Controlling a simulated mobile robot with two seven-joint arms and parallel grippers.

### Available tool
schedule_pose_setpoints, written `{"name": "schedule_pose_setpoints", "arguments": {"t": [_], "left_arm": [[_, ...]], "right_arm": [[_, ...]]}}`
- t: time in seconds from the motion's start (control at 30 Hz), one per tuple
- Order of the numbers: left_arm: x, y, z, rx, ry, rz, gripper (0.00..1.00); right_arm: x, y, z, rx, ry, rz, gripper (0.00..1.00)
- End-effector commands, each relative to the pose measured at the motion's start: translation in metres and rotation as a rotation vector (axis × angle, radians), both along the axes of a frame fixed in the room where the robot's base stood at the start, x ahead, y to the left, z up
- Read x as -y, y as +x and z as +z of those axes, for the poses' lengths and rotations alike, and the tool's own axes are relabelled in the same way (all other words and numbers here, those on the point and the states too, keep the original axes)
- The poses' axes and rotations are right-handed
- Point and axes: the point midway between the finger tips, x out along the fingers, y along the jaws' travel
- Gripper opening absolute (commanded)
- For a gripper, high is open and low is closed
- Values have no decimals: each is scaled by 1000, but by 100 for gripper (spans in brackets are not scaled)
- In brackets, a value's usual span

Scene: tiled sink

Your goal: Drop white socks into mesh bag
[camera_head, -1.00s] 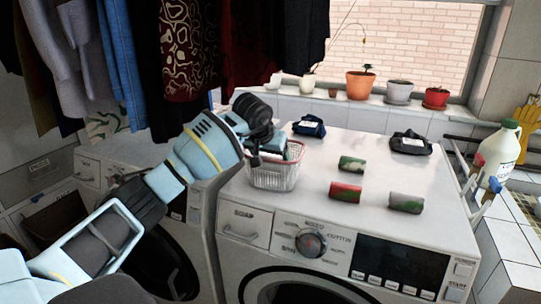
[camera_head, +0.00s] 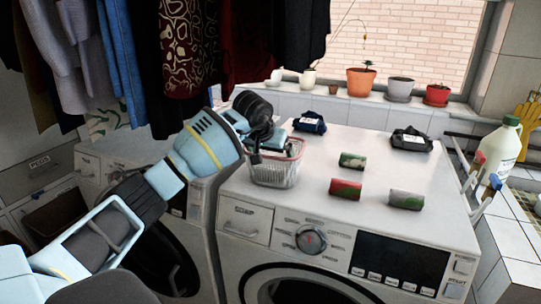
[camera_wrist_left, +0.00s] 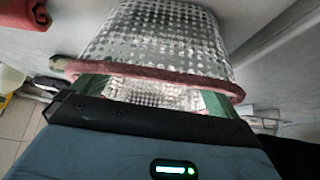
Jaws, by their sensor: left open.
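The mesh bag is a pale, basket-like mesh container (camera_head: 275,172) with a pinkish rim, standing on the left part of the washing machine top. My left gripper (camera_head: 268,152) is open at its rim, on the left side. In the left wrist view the mesh wall (camera_wrist_left: 160,45) and its reddish rim (camera_wrist_left: 150,78) lie close in front of the gripper. I cannot tell whether the fingers touch the rim. No plainly white socks show; the inside of the mesh bag is mostly hidden. My right gripper is not in view.
On the washer top (camera_head: 330,225) lie a green roll (camera_head: 352,160), a red-green roll (camera_head: 346,188), a grey-green roll (camera_head: 406,200) and two dark labelled bundles (camera_head: 309,122) (camera_head: 411,139). A bottle (camera_head: 500,150) stands right. Clothes (camera_head: 180,60) hang above left.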

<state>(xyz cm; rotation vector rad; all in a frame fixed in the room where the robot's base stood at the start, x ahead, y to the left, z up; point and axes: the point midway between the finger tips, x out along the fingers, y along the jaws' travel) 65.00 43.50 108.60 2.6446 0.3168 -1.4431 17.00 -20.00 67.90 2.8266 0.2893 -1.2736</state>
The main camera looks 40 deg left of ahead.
Motion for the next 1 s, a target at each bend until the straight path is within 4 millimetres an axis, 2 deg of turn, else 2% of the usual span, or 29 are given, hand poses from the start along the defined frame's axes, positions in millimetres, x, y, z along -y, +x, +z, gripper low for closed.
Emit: {"name": "schedule_pose_setpoints", "arguments": {"t": [0.13,0.4,0.6,0.8,1.0], "left_arm": [[1,-8,23,7,1,-1,98],[9,-38,71,7,1,-1,98],[13,-55,96,3,0,-2,98],[15,-62,106,1,-1,-1,98],[15,-63,107,-1,-1,-1,98]], "right_arm": [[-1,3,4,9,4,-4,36],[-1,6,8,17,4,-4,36],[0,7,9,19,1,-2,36],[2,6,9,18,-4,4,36],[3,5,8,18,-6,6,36]]}}
